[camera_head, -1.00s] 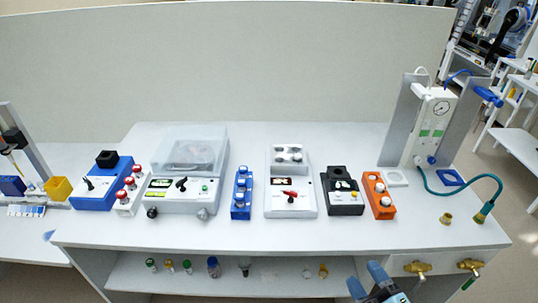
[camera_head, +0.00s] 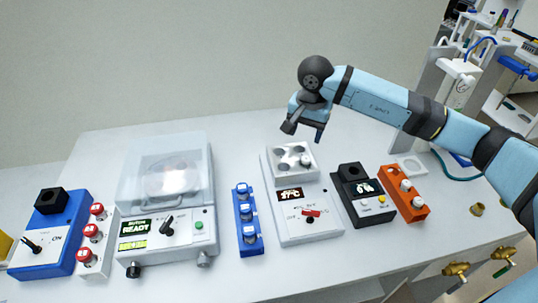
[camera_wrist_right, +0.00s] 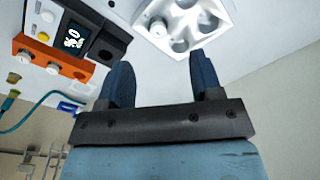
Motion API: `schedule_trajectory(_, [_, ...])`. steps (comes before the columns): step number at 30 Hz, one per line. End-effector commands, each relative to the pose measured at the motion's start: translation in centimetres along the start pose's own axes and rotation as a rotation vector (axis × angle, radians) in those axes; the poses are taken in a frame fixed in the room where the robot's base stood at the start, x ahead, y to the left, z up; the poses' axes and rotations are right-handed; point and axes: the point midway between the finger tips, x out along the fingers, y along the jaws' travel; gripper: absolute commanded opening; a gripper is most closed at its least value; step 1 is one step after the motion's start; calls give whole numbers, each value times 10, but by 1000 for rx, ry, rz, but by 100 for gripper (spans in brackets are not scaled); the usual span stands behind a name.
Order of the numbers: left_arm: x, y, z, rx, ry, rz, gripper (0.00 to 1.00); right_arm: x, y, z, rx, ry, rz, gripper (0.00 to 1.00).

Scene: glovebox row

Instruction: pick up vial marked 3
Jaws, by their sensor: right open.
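My right gripper (camera_head: 305,130) hangs above and just behind the white hot-plate device (camera_head: 306,224); its two dark fingers are apart and empty, as the right wrist view also shows (camera_wrist_right: 163,78). The block with round wells (camera_head: 290,150) holds one white-capped vial (camera_head: 306,160) in its right well; it also shows in the wrist view (camera_wrist_right: 157,28), beyond the fingertips. Other capped vials stand in a blue rack (camera_head: 249,222), an orange rack (camera_head: 404,193) and a white rack with red caps (camera_head: 94,258). I cannot clearly read a 3 on any cap. My left gripper is out of view.
A lidded centrifuge-like device (camera_head: 168,205) stands at left, beside a blue device (camera_head: 50,235). A black device with a display (camera_head: 364,197) sits between the hot-plate and the orange rack. Brass valves (camera_head: 456,270) stick out at the front right. The table behind the devices is clear.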

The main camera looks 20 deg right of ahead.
Motion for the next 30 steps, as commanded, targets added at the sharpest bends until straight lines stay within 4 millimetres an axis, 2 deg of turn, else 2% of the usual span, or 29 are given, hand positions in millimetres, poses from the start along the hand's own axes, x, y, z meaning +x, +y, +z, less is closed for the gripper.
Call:
schedule_trajectory(1, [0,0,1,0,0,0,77,-5,5,-10,-9,39,23,59])
schedule_trajectory(5, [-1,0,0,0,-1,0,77,-3,10,-20,-19,76,52,59])
schedule_trajectory(15, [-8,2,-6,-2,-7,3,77,59,12,-24,-17,73,49,59])
schedule_trajectory(23, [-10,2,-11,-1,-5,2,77,79,13,-25,-18,72,48,59])
schedule_trajectory(30, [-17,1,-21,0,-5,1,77,115,15,-26,-18,70,48,59])
